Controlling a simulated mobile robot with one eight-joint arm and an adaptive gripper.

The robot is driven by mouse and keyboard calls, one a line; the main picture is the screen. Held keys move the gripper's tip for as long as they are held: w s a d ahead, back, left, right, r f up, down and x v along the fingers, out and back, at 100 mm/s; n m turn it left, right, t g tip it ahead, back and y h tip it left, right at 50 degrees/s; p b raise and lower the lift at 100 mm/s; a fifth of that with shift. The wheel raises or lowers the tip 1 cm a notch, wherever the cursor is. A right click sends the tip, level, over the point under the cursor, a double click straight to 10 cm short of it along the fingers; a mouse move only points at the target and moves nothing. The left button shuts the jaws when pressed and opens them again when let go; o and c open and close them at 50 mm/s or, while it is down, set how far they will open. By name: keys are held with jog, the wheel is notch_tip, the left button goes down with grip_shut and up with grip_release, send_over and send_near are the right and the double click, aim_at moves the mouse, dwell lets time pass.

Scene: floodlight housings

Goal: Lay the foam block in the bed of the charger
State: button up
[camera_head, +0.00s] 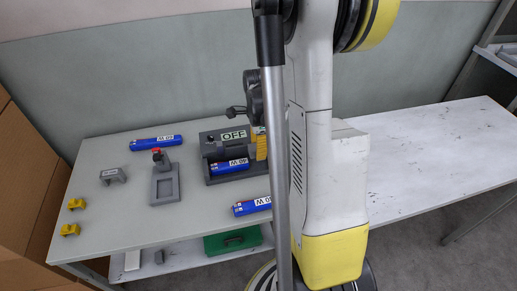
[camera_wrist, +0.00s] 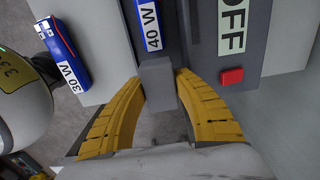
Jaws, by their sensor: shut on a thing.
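The charger (camera_head: 212,150) is a dark grey unit on the table with an OFF sign and a blue 40 W battery (camera_head: 228,166) lying in it. In the wrist view the charger (camera_wrist: 204,60) shows the OFF sign, a red button and the battery's labelled end (camera_wrist: 151,25). My gripper (camera_wrist: 160,85) has yellow fingers shut on a plain grey block, the foam block (camera_wrist: 157,78). The block is just off the battery's end in the picture; I cannot tell its height over the charger. In the head view my gripper (camera_head: 262,147) is at the charger's right end, partly behind my arm, and the block is hidden.
Another blue battery (camera_head: 252,206) lies in front of the charger, labelled 30 W in the wrist view (camera_wrist: 62,52). One more battery (camera_head: 155,143) lies at the back left. A grey stand with a red knob (camera_head: 163,182), a grey bracket (camera_head: 112,176) and two yellow clips (camera_head: 70,229) stand left.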

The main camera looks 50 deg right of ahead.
aim_at(258, 164)
jog(key=shift+f+b, duration=2.05)
jog(key=shift+f, duration=0.35)
dwell(0.8)
jog(key=o, duration=0.9)
jog(key=shift+r, duration=0.1)
jog(key=shift+w+r, duration=0.1)
jog(key=shift+r, duration=0.2)
jog(key=r, duration=1.1)
jog(key=shift+s+r, duration=0.15)
jog(key=shift+s, duration=0.05)
